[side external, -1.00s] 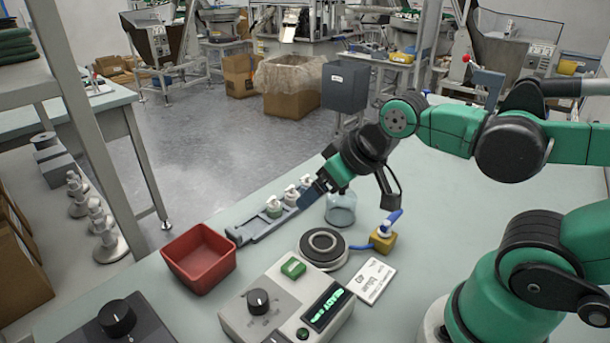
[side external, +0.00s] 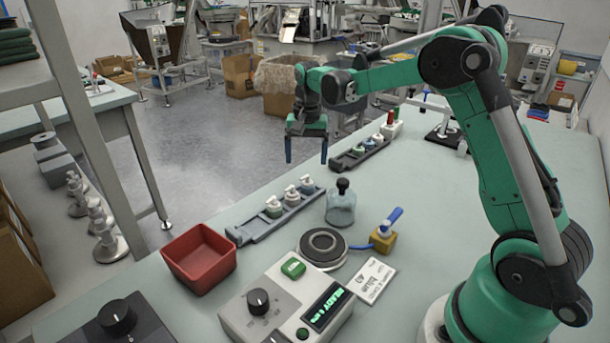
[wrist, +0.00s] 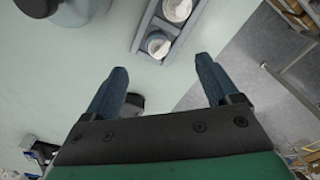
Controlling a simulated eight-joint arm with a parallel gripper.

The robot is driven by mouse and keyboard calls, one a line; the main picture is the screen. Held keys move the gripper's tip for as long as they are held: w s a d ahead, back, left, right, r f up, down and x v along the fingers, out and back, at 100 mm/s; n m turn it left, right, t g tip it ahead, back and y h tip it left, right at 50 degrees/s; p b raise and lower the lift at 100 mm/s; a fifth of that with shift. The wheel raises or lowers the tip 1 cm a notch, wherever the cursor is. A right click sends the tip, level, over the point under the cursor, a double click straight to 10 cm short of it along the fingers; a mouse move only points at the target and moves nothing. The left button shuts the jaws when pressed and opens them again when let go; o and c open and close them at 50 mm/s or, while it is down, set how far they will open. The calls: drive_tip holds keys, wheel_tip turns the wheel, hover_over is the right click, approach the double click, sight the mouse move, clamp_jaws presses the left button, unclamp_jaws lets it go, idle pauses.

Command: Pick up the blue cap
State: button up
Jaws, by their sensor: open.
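Several pale, white-topped caps (side external: 291,196) sit in a row in the grey front rack (side external: 245,235). Two white round tops (wrist: 159,44) show in a rack in the wrist view. My gripper (side external: 306,160) is open and empty, pointing down above and behind the front rack, left of the back rack (side external: 343,163). In the wrist view my gripper (wrist: 160,85) has its blue fingers apart, with bare table between the tips.
A glass jar (side external: 341,210) with a dark knobbed stopper (side external: 343,187) stands right of the front rack. A red bin (side external: 200,258), a round black-ringed pad (side external: 322,244), a yellow block (side external: 383,238) and a control box (side external: 265,312) are nearer. The table's right side is largely clear.

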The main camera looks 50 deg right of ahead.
sight(308, 178)
drive_tip(key=shift+w+d+f, duration=0.15)
drive_tip(key=shift+d+f, duration=0.25)
drive_tip(key=shift+f, duration=3)
drive_tip(key=c, duration=1)
drive_tip(key=shift+o, duration=0.2)
